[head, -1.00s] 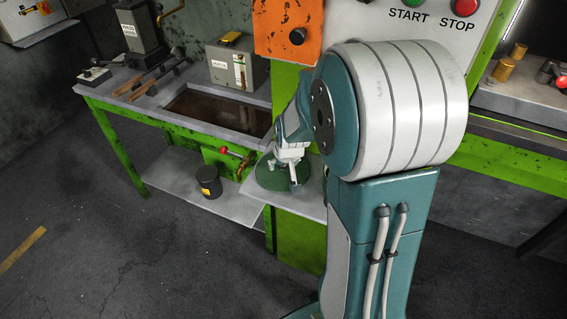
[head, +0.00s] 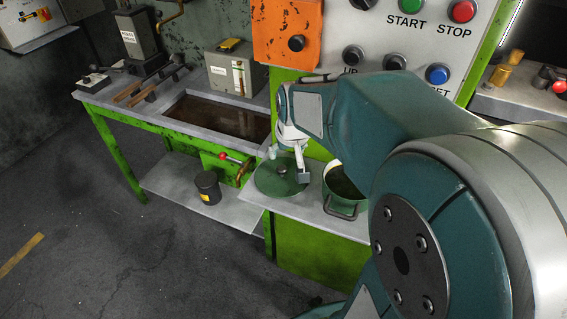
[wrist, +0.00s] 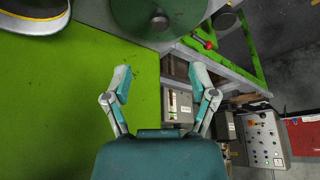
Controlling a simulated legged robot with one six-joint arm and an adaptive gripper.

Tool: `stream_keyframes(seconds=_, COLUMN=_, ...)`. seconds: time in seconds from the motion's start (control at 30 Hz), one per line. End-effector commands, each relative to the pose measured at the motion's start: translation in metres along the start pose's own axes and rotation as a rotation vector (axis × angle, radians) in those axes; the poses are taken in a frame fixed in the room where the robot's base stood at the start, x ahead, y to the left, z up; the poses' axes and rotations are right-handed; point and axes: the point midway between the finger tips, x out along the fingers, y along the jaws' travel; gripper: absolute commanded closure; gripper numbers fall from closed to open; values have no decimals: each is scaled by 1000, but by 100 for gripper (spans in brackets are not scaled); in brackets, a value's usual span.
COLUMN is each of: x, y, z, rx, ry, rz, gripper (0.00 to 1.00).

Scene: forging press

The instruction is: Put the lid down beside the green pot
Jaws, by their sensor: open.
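The green round lid (head: 270,180) with a dark knob lies on the grey shelf to the left of the green pot (head: 346,190) in the head view. The pot is open, with its rim uncovered, and part of it is hidden by my arm. My gripper (head: 291,168) is open and above the lid in the head view. In the wrist view, my gripper (wrist: 163,85) has its fingers wide apart with nothing between them. The lid (wrist: 135,20) shows at the top, beyond the fingertips, and the pot (wrist: 30,22) at the top left.
The grey shelf (head: 315,212) is fixed to the green press, below a button panel (head: 425,40). A workbench with a trough (head: 215,118) stands to the left. A black canister (head: 207,186) stands on its lower shelf.

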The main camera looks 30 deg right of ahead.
Motion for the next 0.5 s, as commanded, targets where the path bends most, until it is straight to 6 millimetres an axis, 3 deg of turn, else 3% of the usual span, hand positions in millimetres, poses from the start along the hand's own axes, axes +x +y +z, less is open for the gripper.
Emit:
stream_keyframes(seconds=0.17, x=-40, y=-27, z=26, rx=-55, ry=31, rz=-23, gripper=26)
stream_keyframes(seconds=0.3, x=-74, y=-49, z=61, rx=-110, ry=55, rz=-49, gripper=26)
stream_keyframes(seconds=0.5, x=-107, y=-67, z=112, rx=-179, ry=85, rz=-83, gripper=26)
